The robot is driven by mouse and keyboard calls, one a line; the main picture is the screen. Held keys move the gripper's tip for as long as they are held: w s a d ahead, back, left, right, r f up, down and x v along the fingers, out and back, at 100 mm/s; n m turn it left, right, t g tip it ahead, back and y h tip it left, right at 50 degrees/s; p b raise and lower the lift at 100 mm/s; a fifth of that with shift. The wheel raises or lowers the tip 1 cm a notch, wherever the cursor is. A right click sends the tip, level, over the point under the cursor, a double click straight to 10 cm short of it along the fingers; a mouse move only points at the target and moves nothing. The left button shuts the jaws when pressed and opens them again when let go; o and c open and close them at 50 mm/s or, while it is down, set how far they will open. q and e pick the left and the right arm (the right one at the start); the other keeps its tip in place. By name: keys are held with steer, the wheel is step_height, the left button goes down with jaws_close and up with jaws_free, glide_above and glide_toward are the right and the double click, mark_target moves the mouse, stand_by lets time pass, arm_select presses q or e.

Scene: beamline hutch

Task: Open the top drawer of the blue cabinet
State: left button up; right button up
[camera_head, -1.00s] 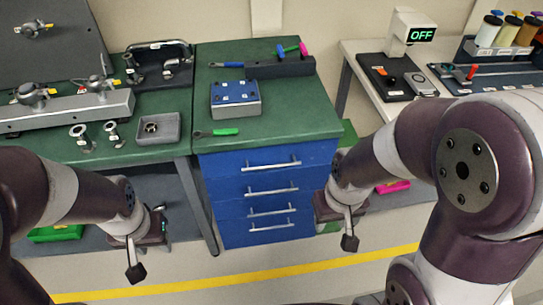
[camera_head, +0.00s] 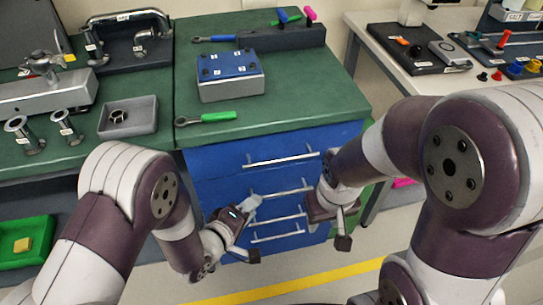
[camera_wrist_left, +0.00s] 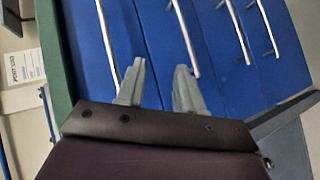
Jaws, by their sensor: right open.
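The blue cabinet (camera_head: 205,190) stands under a green worktop with its stacked drawers shut. The top drawer (camera_head: 215,160) has a silver bar handle (camera_head: 282,159); it is also the leftmost handle (camera_wrist_left: 106,42) in the left wrist view. My left gripper (camera_head: 251,204) is open and empty in front of the drawers, below the top handle and near the second handle (camera_head: 280,194). In the left wrist view its two fingers (camera_wrist_left: 158,88) are apart, pointing at the cabinet front. My right gripper (camera_head: 343,228) is open and empty by the cabinet's right side, low down.
On the worktop (camera_head: 290,100) sit a grey-blue block (camera_head: 231,75), a green-handled tool (camera_head: 207,118) and a tool rack (camera_head: 285,38). A grey tray (camera_head: 128,118) lies on the left bench. A white table (camera_head: 385,70) stands to the right. The floor before the cabinet is clear.

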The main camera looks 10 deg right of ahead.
mark_target(281, 159)
arm_select(q)
step_height(281, 159, up, 6)
steer(key=w+d+n+t+h, duration=0.2)
steer(key=n, duration=0.1)
steer(key=shift+n, duration=0.3)
steer(key=x, duration=0.5)
steer(key=b+x, duration=0.1)
steer(key=x, duration=0.5)
steer(key=shift+w+d+f, duration=0.2)
steer(key=shift+f, duration=0.05)
jaws_close()
